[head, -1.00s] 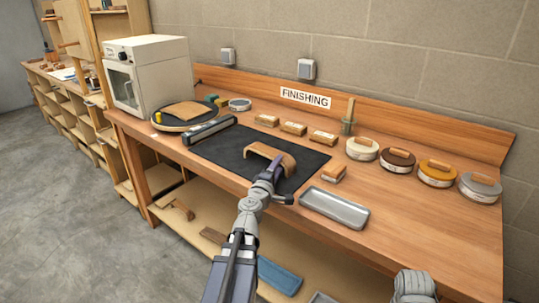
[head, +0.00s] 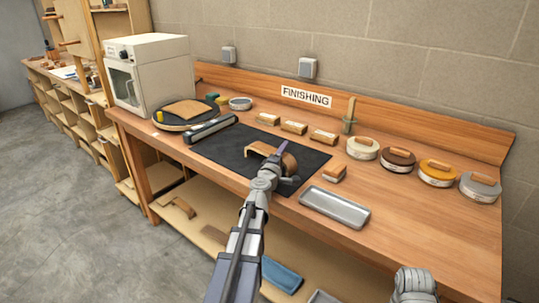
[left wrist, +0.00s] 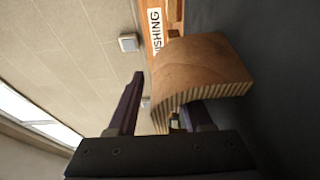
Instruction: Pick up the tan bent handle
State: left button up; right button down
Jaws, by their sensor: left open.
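The tan bent handle (head: 259,147) stands on the black mat (head: 225,148) on the bench, arched, with its right part partly hidden by my left gripper. My left gripper (head: 282,164) is open at the handle's right end. In the left wrist view, the handle (left wrist: 200,70) shows its striped layered edge. One end of it comes down between the two open fingers of my left gripper (left wrist: 160,110), with a gap to the left finger. The right finger is partly hidden under the handle, so I cannot tell whether it touches. My right gripper is not in view.
A grey tray (head: 335,207) and a small brush-like block (head: 335,173) lie right of the mat. A dark bar (head: 210,127) lies at the mat's left edge, near a white oven (head: 150,75).

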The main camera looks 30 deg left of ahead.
pick_arm(q)
grip_shut()
dwell(0.5)
notch_tip(320, 180, up, 10)
jog(key=p, duration=1)
